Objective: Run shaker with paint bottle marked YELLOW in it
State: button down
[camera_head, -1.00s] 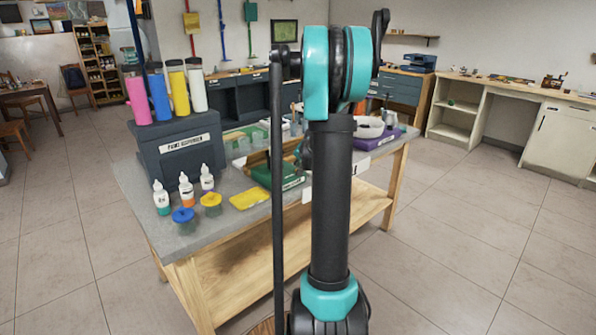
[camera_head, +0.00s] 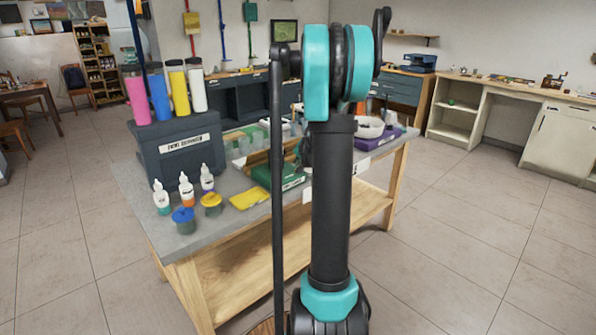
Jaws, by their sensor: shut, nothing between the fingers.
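A dark paint dispenser box (camera_head: 178,160) stands at the left end of the grey workbench (camera_head: 222,236). Pink (camera_head: 136,97), blue (camera_head: 158,97), yellow (camera_head: 178,88) and white (camera_head: 196,86) cylinders stand on its top. No marking YELLOW can be read on any bottle. Small white-capped bottles with teal (camera_head: 162,199), orange (camera_head: 186,191) and purple (camera_head: 206,180) contents stand in front of it. I cannot make out a shaker. My upright arm covers the middle of the bench, and my gripper is not clearly seen; it may be hidden behind the arm.
Jars with a blue lid (camera_head: 184,216) and a yellow lid (camera_head: 212,203), and a flat yellow piece (camera_head: 250,198), lie near the bench's front edge. A green box (camera_head: 292,180) and a purple tray (camera_head: 372,142) are farther right. The tiled floor (camera_head: 450,225) at right is clear.

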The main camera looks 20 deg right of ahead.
jog(key=shift+r, duration=2.8)
jog(key=s+a+f+n+g, duration=0.1)
jog(key=s+a+f+n, duration=0.2)
jog(key=s+a, duration=0.4)
jog(key=s+a+f+n+g, duration=0.2)
jog(key=s+a+f, duration=0.4)
jog(key=s, duration=1.2)
jog(key=s+a+f+n+g, duration=0.2)
jog(key=s+a+f+n, duration=0.2)
jog(key=s+a, duration=0.4)
jog(key=s+f, duration=0.1)
jog(key=s, duration=0.3)
jog(key=shift+s+f+n+y, duration=0.2)
jog(key=shift+f+n+y, duration=0.1)
jog(key=shift+n, duration=0.1)
jog(key=shift+r, duration=0.1)
dwell(1.0)
